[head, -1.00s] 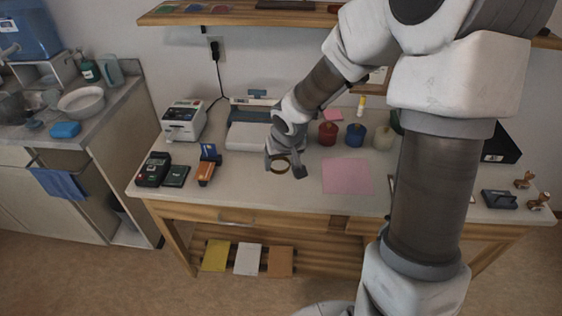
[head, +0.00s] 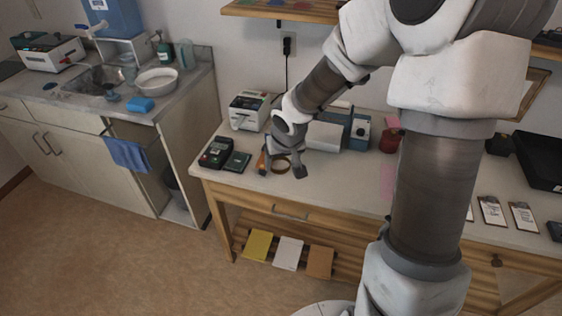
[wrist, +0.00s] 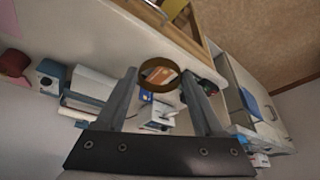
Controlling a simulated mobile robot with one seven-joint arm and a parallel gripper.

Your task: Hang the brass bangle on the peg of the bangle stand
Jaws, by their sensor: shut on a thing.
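The brass bangle (wrist: 157,63) is a plain golden ring. In the wrist view it sits between the tips of my gripper's two grey fingers (wrist: 160,80), which are shut on it. In the head view my gripper (head: 287,169) holds the bangle (head: 274,167) in front of the workbench's left half, by the label printer and small devices. The bangle looks clear of the bench, though the height is hard to judge. I cannot make out the bangle stand or its peg in either current view.
The wooden workbench (head: 345,190) carries a label printer (head: 248,111), a card terminal (head: 215,152) and a red jar (head: 391,140). A black tray (head: 541,160) lies at right. A sink counter (head: 185,95) stands at left. Open floor (head: 120,220) lies in front.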

